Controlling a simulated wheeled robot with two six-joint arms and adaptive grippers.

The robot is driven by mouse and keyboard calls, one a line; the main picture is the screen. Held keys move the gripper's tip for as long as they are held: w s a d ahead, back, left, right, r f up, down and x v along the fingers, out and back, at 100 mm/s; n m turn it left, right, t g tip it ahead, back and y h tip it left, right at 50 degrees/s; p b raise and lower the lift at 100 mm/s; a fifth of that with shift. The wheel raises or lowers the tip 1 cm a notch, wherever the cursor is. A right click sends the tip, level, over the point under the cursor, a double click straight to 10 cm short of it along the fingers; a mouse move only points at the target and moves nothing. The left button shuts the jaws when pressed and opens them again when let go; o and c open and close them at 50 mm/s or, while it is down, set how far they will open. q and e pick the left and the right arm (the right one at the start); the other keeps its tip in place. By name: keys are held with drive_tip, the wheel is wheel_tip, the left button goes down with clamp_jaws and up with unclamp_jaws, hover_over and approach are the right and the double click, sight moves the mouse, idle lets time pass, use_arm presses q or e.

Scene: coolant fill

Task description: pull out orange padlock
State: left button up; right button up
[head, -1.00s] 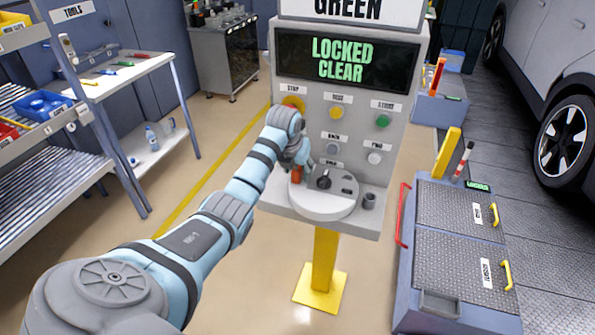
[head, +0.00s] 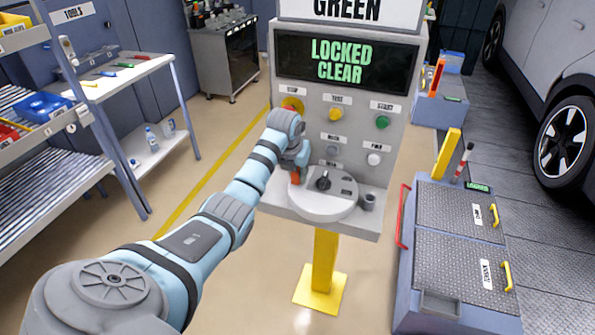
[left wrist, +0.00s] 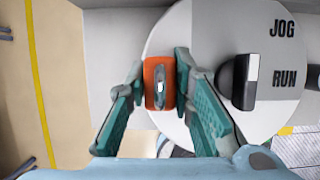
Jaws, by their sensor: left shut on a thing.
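The orange padlock (left wrist: 160,84) shows in the left wrist view at the left part of the round grey selector plate (left wrist: 262,118). In the head view the padlock (head: 295,177) is a small orange patch at the plate's left edge. My left gripper (left wrist: 160,80) has its teal fingers on both sides of the padlock and is shut on it. Whether the padlock is clear of the plate, I cannot tell. The black selector knob (left wrist: 243,82) sits just right of the padlock, near the words JOG and RUN. My right gripper is not in view.
The grey control panel (head: 350,160) carries several labelled buttons and a display (head: 345,62) reading LOCKED CLEAR. A grated cart (head: 450,262) stands to the right, and a white table (head: 115,75) to the left.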

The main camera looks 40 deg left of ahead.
sight(297, 168)
use_arm(q)
drive_tip(key=shift+r, duration=0.3)
wheel_tip(297, 168, up, 6)
drive_tip(key=p, duration=0.5)
drive_tip(key=shift+f, duration=0.25)
drive_tip(key=shift+f, duration=0.1)
